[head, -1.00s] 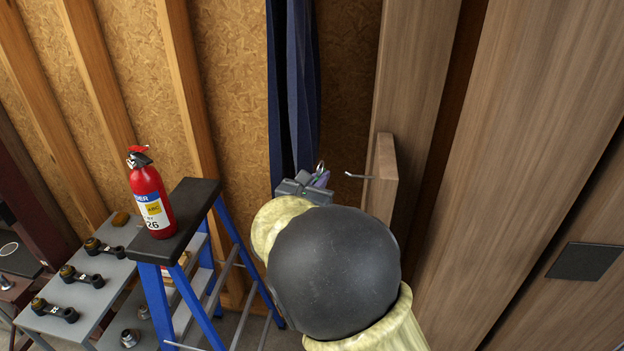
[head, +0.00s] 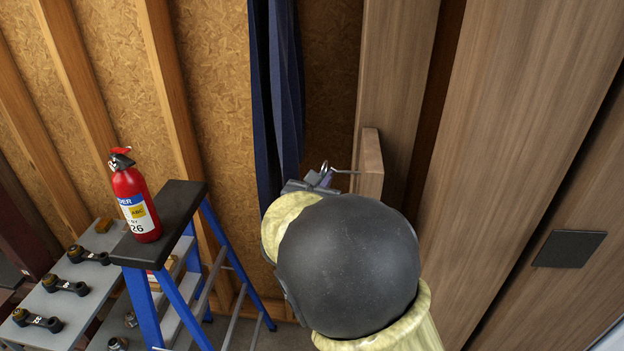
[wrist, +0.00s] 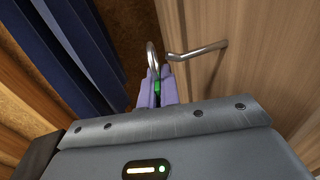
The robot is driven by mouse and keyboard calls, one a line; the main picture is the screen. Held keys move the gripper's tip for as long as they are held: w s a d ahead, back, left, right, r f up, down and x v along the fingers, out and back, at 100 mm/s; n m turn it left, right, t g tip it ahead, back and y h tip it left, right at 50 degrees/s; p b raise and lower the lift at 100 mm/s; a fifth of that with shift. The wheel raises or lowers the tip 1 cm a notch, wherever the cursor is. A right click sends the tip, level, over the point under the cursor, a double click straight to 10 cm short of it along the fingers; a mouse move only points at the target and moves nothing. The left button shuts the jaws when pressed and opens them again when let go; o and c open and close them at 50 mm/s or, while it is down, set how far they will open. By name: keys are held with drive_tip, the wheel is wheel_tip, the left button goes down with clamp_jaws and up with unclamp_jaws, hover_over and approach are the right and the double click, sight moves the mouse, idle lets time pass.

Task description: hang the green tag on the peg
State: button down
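My gripper (wrist: 157,92) has purple fingers shut on the green tag (wrist: 158,86); only a thin green strip shows between them. The tag's metal ring (wrist: 151,58) stands up beyond the fingertips. The metal peg (wrist: 200,50), with a bent tip, is just right of the ring in the wrist view. The ring looks beside the tip, not around it, though the depth gap is hard to tell. In the head view my gripper (head: 318,181) is partly hidden by my arm, with the ring (head: 323,168) close to the end of the peg (head: 345,172).
The peg sticks out from a wooden block (head: 370,165) on a wood panel. Dark blue cloth (head: 275,100) hangs left of my gripper. A blue stepladder (head: 165,225) with a red fire extinguisher (head: 134,200) stands left, beside a grey bench (head: 60,305) holding metal parts.

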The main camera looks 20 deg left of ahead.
drive_tip(key=shift+w+d+f+b, duration=0.15)
drive_tip(key=shift+d+f+b, duration=0.2)
drive_tip(key=shift+d+b, duration=0.25)
drive_tip(key=shift+w+d+f+b, duration=0.1)
drive_tip(key=shift+d+f+b, duration=0.2)
drive_tip(key=shift+d+b, duration=0.25)
drive_tip(key=shift+w+d, duration=0.15)
drive_tip(key=c, duration=1.8)
unclamp_jaws()
drive_tip(key=shift+o, duration=1.3)
drive_tip(key=shift+d, duration=0.1)
